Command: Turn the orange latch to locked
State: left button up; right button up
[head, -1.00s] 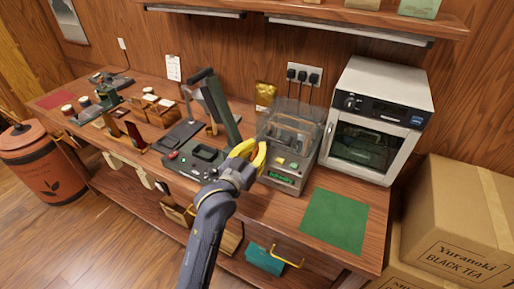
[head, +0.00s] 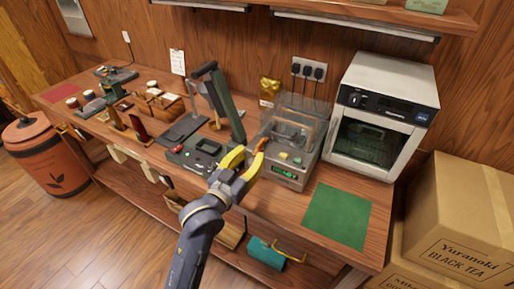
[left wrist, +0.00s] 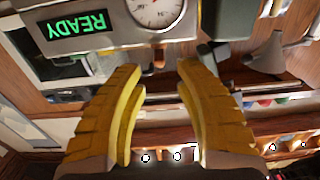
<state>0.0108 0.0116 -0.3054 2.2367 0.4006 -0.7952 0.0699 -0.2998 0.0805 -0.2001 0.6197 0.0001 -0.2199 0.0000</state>
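A grey machine (head: 308,153) with a clear lid stands on the bench, left of the white oven. A small orange piece (head: 262,144), which looks like the latch, shows at its left front edge, just beyond my fingertips. Its exact angle is too small to tell. My left gripper (head: 249,156) has yellow fingers spread apart with nothing between them. In the left wrist view the open fingers (left wrist: 160,78) point toward a grey housing with a green READY display (left wrist: 77,25) and a round gauge (left wrist: 155,10). My right gripper is not in view.
A dark device (head: 195,153) with a raised arm stands left of the machine. A white oven (head: 385,75) stands to its right. A green mat (head: 336,214) lies clear at the front right. Cardboard boxes (head: 460,215) are stacked at the far right.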

pick_arm(q)
jog(key=shift+v, duration=2.6)
jog(key=shift+f, duration=0.1)
